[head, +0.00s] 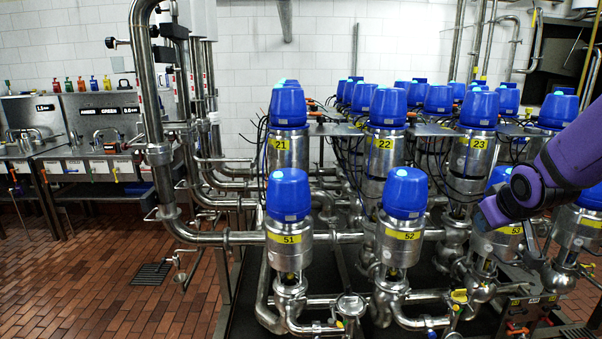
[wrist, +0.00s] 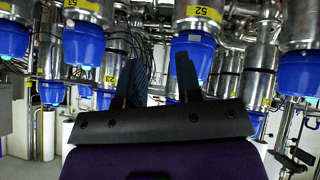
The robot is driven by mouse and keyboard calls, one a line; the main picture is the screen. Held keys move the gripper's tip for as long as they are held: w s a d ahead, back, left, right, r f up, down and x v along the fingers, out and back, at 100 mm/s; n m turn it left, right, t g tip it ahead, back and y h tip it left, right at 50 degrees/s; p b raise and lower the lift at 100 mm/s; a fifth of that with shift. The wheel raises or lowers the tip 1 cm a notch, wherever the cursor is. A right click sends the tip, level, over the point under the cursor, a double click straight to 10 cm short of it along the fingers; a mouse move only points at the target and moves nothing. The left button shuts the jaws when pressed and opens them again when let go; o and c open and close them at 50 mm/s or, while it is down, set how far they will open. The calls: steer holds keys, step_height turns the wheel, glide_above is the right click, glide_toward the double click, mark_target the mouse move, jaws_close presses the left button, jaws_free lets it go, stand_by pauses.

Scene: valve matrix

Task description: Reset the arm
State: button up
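My purple arm (head: 560,165) reaches in from the right in the head view, in front of the valves marked 23 and 53. My gripper (wrist: 158,75) shows in the wrist view with its two dark fingers apart and nothing seen between them. In the head view the gripper end is small and partly hidden by the wrist, near the valve marked 53 (head: 497,243). The wrist view appears upside down, with a blue valve cap (wrist: 192,58) behind the right finger. I cannot tell whether the fingers touch it.
Blue-capped steel valves stand in rows, such as those marked 51 (head: 289,215), 52 (head: 404,215) and 22 (head: 385,140). A tall steel pipe (head: 150,100) rises left of them. Steel sinks (head: 90,150) line the left wall. The brick floor (head: 90,270) at left is clear apart from a drain grate (head: 151,273).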

steer(key=s+a+r+g, duration=0.1)
steer(key=s+a+r, duration=0.2)
steer(key=s, duration=0.5)
steer(key=s+a+r+m+g+y, duration=0.1)
steer(key=s+a+r, duration=0.2)
steer(key=s, duration=0.5)
steer(key=s+a+r+m+g, duration=0.1)
steer(key=s+a+r, duration=0.2)
steer(key=s, duration=0.5)
steer(key=shift+a+r+y, duration=0.3)
steer(key=shift+r+y, duration=0.1)
steer(key=shift+r, duration=0.45)
steer(key=shift+w, duration=0.1)
